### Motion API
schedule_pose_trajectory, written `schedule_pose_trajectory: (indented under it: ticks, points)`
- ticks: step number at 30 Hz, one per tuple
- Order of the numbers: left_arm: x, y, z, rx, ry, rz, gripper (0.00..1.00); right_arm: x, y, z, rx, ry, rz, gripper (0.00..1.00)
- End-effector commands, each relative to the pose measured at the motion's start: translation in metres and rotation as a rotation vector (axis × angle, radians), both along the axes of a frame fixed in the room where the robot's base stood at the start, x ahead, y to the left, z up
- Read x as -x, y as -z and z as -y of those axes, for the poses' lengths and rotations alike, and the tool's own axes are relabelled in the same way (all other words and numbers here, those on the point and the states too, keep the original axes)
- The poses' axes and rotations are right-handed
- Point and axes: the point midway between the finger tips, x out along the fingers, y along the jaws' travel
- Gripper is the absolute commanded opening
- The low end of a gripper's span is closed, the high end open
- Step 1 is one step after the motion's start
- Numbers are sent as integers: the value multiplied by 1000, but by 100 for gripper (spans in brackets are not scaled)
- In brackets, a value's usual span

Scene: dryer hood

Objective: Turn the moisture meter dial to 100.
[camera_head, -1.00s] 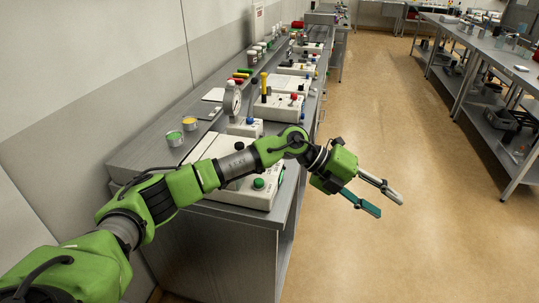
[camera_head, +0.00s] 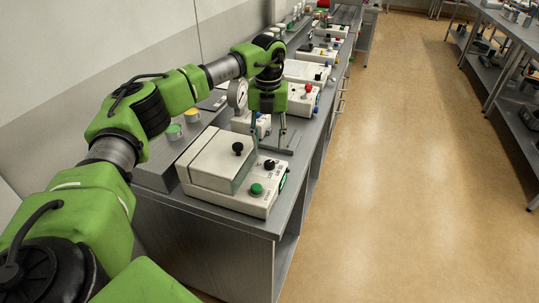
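A white boxy instrument (camera_head: 208,192) stands at the near end of the bench. It has a lid with a black knob (camera_head: 238,148), and on its front part a black dial (camera_head: 269,165) and a green knob (camera_head: 256,189). A small green display (camera_head: 283,182) is at its right edge. I cannot read the dial's setting, and no label shows that it is the moisture meter. My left gripper (camera_head: 269,143) points down just behind the black dial, with its fingers apart and nothing visible between them. My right gripper is not in view.
A round gauge (camera_head: 237,93) stands behind, partly hidden by my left arm. Two small cups, one green (camera_head: 174,131) and one yellow (camera_head: 192,115), sit on the raised ledge at left. More white instruments (camera_head: 302,98) line the bench. The floor (camera_head: 390,160) at right is clear.

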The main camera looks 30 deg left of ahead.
Motion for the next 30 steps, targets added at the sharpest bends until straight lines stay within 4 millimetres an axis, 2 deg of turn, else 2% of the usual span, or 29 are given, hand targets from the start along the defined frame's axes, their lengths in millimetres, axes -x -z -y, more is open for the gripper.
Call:
schedule_pose_trajectory:
  ticks: [2, 4, 9, 12, 16, 24, 28, 29, 30]
  points:
    - [1, 16, 0, -1, 0, -5, 40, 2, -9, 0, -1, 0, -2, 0]
    - [1, 30, 1, 0, 1, -4, 40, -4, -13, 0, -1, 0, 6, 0]
    - [0, 58, 0, 1, 0, -3, 40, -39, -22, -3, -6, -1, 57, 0]
    - [0, 68, 1, 2, 1, -1, 40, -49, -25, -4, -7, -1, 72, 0]
    - [-1, 75, 1, 2, 2, 1, 40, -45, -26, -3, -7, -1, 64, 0]
    - [-1, 77, 1, 2, 2, 1, 40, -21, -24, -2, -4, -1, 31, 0]
    - [-1, 76, 1, 2, 2, 1, 6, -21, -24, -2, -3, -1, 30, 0]
    - [-1, 76, 1, 2, 2, 1, 1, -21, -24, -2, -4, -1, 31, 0]
    - [-1, 76, 1, 2, 2, 1, 1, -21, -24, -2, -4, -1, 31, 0]
